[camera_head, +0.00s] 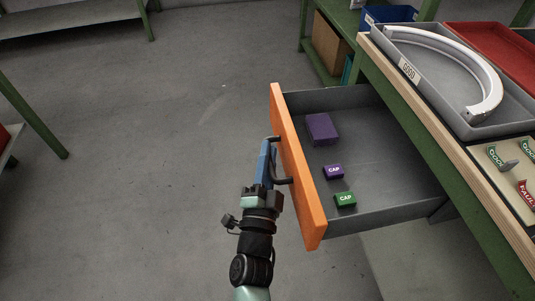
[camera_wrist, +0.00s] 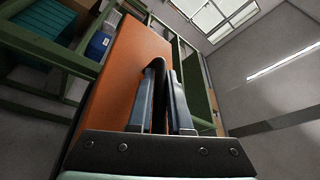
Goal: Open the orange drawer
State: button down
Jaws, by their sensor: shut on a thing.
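The orange drawer (camera_head: 298,165) stands pulled well out from under the workbench in the head view, with its grey inside showing. Its orange front also shows in the wrist view (camera_wrist: 125,85). A dark bar handle (camera_head: 285,181) stands out from the front. My gripper (camera_head: 267,152) is at the handle, outside the orange front. In the wrist view my gripper (camera_wrist: 165,95) has its two fingers shut on the dark handle (camera_wrist: 159,112). Inside the drawer lie a purple block (camera_head: 321,129), a purple CAP block (camera_head: 333,172) and a green CAP block (camera_head: 345,200).
The workbench (camera_head: 425,115) is on the right, with a grey tray (camera_head: 430,95) holding a white arc (camera_head: 485,75), a red tray (camera_head: 495,48) and a labelled board (camera_head: 505,175). Green-legged shelving stands at the back and left. The floor (camera_head: 150,150) left of the drawer is clear.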

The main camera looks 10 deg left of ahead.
jog(key=shift+f, duration=0.1)
jog(key=c, duration=0.8)
grip_release()
jog(key=shift+c, duration=0.2)
jog(key=p+v, duration=0.1)
jog(key=v, duration=1.2)
jog(key=shift+p, duration=0.4)
